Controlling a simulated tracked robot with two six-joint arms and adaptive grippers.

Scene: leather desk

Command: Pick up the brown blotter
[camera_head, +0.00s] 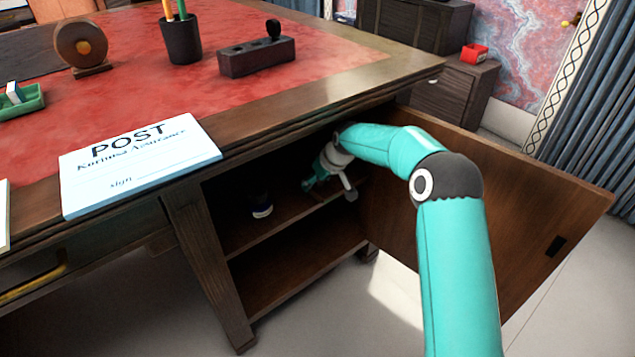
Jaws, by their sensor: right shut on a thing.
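I cannot clearly make out the brown blotter. My right gripper (322,182) is inside the open cabinet under the desk, just above its middle shelf (285,216). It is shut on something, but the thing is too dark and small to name. My right arm comes up from the bottom and bends left into the cabinet. My left gripper is not in view.
The open cabinet door (520,215) stands right of my arm. A small dark-and-white object (261,206) stands on the shelf. On the desk are a POST sheet (135,165), a brown block (257,58) with a black knob, a pen cup (181,42) and a round brown object (82,45).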

